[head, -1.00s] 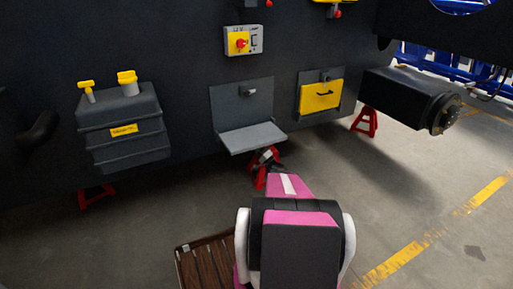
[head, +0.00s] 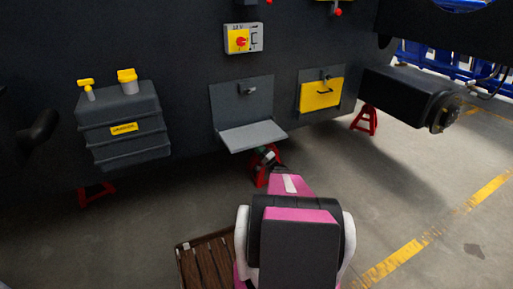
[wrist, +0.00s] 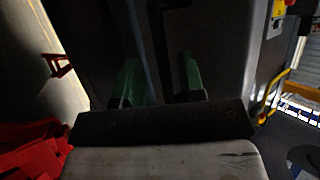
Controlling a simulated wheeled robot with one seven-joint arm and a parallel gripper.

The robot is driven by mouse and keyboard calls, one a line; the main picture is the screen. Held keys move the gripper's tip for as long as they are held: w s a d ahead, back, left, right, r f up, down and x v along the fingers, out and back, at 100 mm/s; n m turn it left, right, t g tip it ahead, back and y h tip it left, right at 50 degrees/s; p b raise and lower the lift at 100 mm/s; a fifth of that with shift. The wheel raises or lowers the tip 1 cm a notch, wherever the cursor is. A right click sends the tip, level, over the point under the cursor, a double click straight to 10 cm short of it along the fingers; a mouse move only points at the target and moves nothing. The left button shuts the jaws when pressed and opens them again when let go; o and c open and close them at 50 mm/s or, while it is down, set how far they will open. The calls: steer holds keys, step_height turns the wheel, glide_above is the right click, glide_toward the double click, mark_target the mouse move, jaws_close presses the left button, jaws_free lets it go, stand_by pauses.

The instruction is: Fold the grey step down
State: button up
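The grey step (head: 252,136) sticks out flat from its dark back plate (head: 230,102) on the chassis wall, its plate lying roughly level. A small dark latch (head: 247,89) sits on the back plate above it. My gripper (head: 267,155) is below the step's front edge, partly hidden behind my own arm, in front of a red stand. In the wrist view my two green fingers (wrist: 160,80) stand apart with a gap between them and nothing clearly held. Dark surfaces lie beyond them; I cannot tell which is the step, or whether the fingers touch it.
A yellow flap (head: 321,95) is right of the step, and a switch box (head: 243,39) is above. A dark ribbed tank (head: 123,131) is at left. Red stands (head: 366,120) are under the chassis. The floor at right is clear.

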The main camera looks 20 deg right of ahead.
steer(key=v, duration=0.8)
steer(key=shift+s+f, duration=0.25)
steer(key=shift+s, duration=0.05)
steer(key=s+a+r+n+g+y, duration=0.1)
steer(key=s+a+r+n+g, duration=0.15)
steer(key=a+g, duration=0.8)
steer(key=s+a+r+n+g+y, duration=0.15)
steer(key=a+r+n+g, duration=0.35)
steer(key=a, duration=1)
steer(key=s+a+r+n+g+h, duration=0.1)
steer(key=s+a+r+g+h, duration=0.1)
steer(key=s+h, duration=0.4)
steer(key=s+a+r+n+g+h, duration=0.1)
steer(key=s+a+r+g+h, duration=0.2)
steer(key=s+a+h, duration=0.2)
steer(key=s+h, duration=0.2)
steer(key=h, duration=0.1)
steer(key=shift+s+a+r+g, duration=0.25)
steer(key=shift+s+r+g, duration=0.05)
steer(key=shift+g, duration=0.05)
